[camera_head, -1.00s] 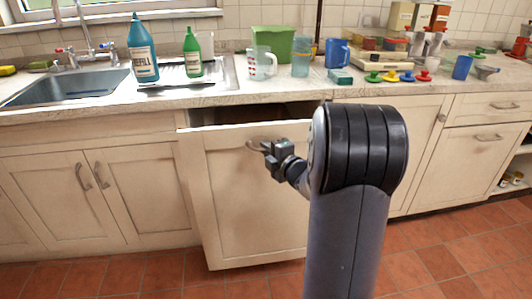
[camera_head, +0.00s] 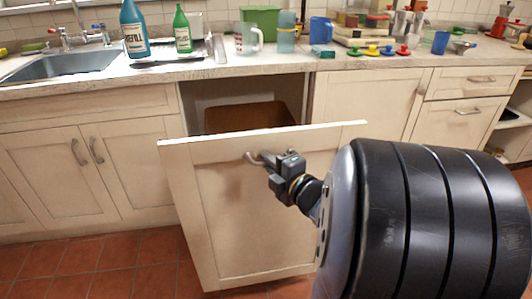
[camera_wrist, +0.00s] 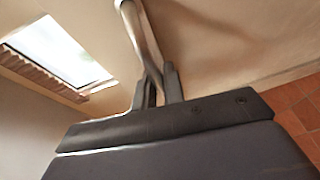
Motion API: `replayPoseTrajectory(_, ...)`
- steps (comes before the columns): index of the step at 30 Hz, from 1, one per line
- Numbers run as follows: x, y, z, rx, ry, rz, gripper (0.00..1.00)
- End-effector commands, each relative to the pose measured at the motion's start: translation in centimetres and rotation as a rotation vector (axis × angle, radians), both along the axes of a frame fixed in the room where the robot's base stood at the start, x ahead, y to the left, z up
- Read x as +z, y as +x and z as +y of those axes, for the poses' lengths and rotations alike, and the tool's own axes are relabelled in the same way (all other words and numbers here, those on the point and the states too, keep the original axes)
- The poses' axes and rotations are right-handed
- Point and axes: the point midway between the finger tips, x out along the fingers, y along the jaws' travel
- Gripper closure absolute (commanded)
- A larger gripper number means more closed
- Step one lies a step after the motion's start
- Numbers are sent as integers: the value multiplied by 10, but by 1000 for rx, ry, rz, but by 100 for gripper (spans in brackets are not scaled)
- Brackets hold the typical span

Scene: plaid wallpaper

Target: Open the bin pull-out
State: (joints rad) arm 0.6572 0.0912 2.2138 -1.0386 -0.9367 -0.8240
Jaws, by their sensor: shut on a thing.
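The bin pull-out (camera_head: 235,215) is a cream front panel below the counter, standing well forward of the cabinet face. A gap behind its top edge shows the dark cavity and a brown bin (camera_head: 250,116) inside. My gripper (camera_head: 264,160) is shut on the curved metal handle (camera_head: 250,156) near the panel's top. In the wrist view the handle (camera_wrist: 140,35) runs down between my two fingers (camera_wrist: 157,88), with the cream panel (camera_wrist: 215,40) behind. My arm hides the panel's lower right part.
The counter (camera_head: 210,70) above holds a blue refill bottle (camera_head: 135,32), a green bottle (camera_head: 182,32), a measuring cup (camera_head: 248,38) and other kitchen items. Closed cabinet doors (camera_head: 80,155) stand at left. Red floor tiles (camera_head: 110,265) are clear in front.

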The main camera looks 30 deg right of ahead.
Motion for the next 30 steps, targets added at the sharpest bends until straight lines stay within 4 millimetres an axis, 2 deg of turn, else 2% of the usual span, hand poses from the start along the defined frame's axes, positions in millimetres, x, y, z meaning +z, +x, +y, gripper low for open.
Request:
replayPoseTrajectory(6, -1, -15, 5, 1, 1, 2, 100)
replayPoseTrajectory(18, -1, -17, 5, 2, 0, 3, 100)
replayPoseTrajectory(19, -1, -17, 5, 2, 0, 3, 89)
replayPoseTrajectory(24, -1, -17, 5, 1, 0, 2, 75)
replayPoseTrajectory(27, 0, -17, 5, 1, 0, 1, 68)
replayPoseTrajectory(30, 0, -17, 5, 1, 0, 1, 68)
